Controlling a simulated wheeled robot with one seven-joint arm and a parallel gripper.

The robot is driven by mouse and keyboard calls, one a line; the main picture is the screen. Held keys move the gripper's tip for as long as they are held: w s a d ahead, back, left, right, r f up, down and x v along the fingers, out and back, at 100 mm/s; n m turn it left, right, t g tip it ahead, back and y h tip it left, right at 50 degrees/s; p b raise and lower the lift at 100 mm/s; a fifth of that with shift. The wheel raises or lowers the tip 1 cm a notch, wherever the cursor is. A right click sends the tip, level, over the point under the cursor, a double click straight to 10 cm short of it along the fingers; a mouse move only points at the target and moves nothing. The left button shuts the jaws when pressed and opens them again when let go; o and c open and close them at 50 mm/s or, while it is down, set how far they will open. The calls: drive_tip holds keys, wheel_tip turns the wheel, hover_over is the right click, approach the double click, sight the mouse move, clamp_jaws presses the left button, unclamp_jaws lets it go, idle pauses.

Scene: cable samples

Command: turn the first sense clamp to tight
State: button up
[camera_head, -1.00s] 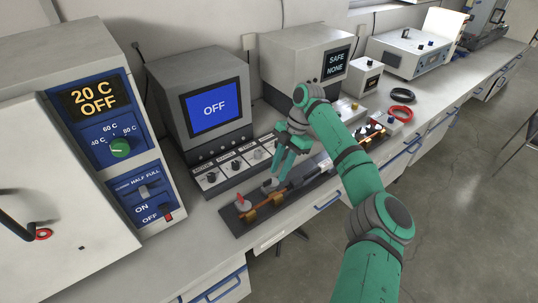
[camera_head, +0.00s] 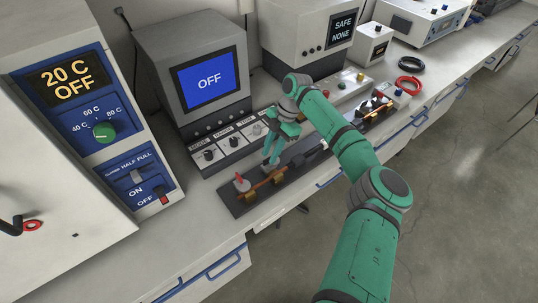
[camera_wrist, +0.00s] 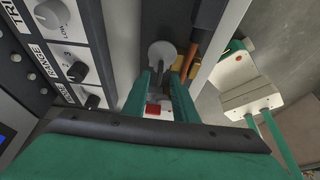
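The dark fixture base (camera_head: 232,207) carries a copper-coloured rod (camera_head: 262,186) with brass clamp blocks. A red-handled clamp (camera_head: 241,182) is at its left end. A round grey clamp knob (camera_wrist: 161,50) shows in the wrist view beside the rod, just beyond my fingertips. In the head view my fingers largely hide this knob. My gripper (camera_head: 269,164) points down at the fixture. In the wrist view my gripper (camera_wrist: 161,78) has its two green fingers apart, in line with the knob. I cannot tell whether they touch it.
A panel with several knobs (camera_head: 207,155) lies close behind the fixture, below a monitor reading OFF (camera_head: 208,80). A box reading SAFE NONE (camera_head: 343,29) stands behind my arm. A blue-panelled heater unit (camera_head: 100,130) is at left. Red (camera_head: 410,85) and black (camera_head: 411,64) cable coils lie right.

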drive_tip(key=shift+x, duration=0.85)
drive_tip(key=shift+c, duration=0.4)
clamp_jaws()
